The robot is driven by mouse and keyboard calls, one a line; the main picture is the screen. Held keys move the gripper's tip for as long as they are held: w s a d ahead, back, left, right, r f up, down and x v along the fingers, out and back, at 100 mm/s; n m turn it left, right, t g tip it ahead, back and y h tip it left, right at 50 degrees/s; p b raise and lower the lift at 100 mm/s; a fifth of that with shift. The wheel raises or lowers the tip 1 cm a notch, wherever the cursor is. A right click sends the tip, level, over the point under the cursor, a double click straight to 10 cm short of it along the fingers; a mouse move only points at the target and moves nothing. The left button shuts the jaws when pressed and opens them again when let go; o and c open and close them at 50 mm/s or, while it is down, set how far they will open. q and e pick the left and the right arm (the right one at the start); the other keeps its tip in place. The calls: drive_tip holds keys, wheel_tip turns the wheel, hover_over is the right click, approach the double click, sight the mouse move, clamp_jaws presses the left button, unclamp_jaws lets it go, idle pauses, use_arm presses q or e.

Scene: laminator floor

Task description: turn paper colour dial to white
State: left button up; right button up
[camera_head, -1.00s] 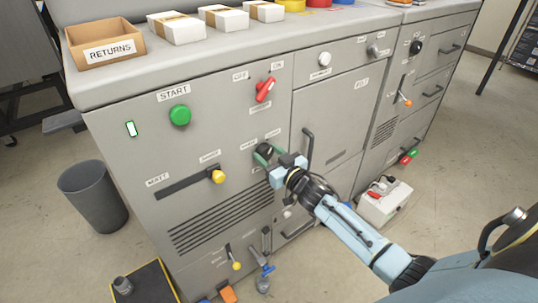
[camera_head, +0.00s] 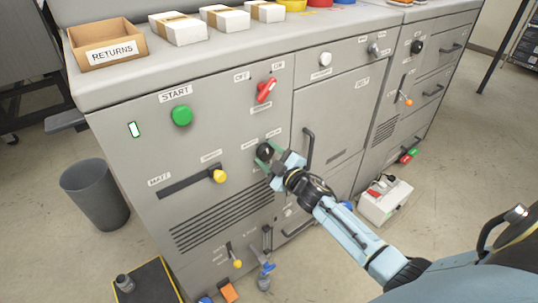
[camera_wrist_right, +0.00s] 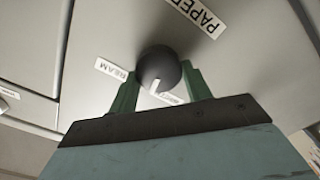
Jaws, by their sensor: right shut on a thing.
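The paper colour dial is a round black knob (camera_head: 265,151) on the grey front panel, below the red switch. In the right wrist view the dial (camera_wrist_right: 158,68) shows a white pointer mark on its near side. A PAPER label (camera_wrist_right: 198,15) and a REAM label (camera_wrist_right: 115,69) sit around it, and another label is partly hidden by a finger. My right gripper (camera_head: 269,155) has its green fingers on either side of the dial; in the right wrist view the gripper (camera_wrist_right: 160,85) is shut on it. My left gripper is not in view.
A green START button (camera_head: 181,115), a red switch (camera_head: 266,91) and a yellow slider knob (camera_head: 219,176) are on the same panel. A door handle (camera_head: 308,148) stands out just right of the gripper. A grey bin (camera_head: 95,193) stands on the floor at left.

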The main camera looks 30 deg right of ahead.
drive_tip(key=shift+f+n, duration=0.1)
drive_tip(key=shift+n, duration=1.4)
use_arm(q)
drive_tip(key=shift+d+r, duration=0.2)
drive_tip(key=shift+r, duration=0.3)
use_arm(e)
drive_tip(key=shift+n, duration=0.8)
use_arm(q)
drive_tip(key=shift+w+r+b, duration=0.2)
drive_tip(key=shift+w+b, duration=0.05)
drive_tip(key=shift+b, duration=0.05)
use_arm(e)
drive_tip(key=o, duration=1)
drive_tip(key=shift+c, duration=0.2)
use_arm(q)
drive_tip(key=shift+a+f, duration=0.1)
use_arm(e)
drive_tip(key=shift+s, duration=0.55)
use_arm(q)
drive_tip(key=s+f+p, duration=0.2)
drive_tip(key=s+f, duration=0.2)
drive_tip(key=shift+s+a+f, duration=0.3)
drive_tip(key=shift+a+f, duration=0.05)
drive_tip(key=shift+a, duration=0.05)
use_arm(e)
drive_tip(key=s, duration=1.2)
drive_tip(key=shift+s+d, duration=0.15)
drive_tip(key=shift+d, duration=0.3)
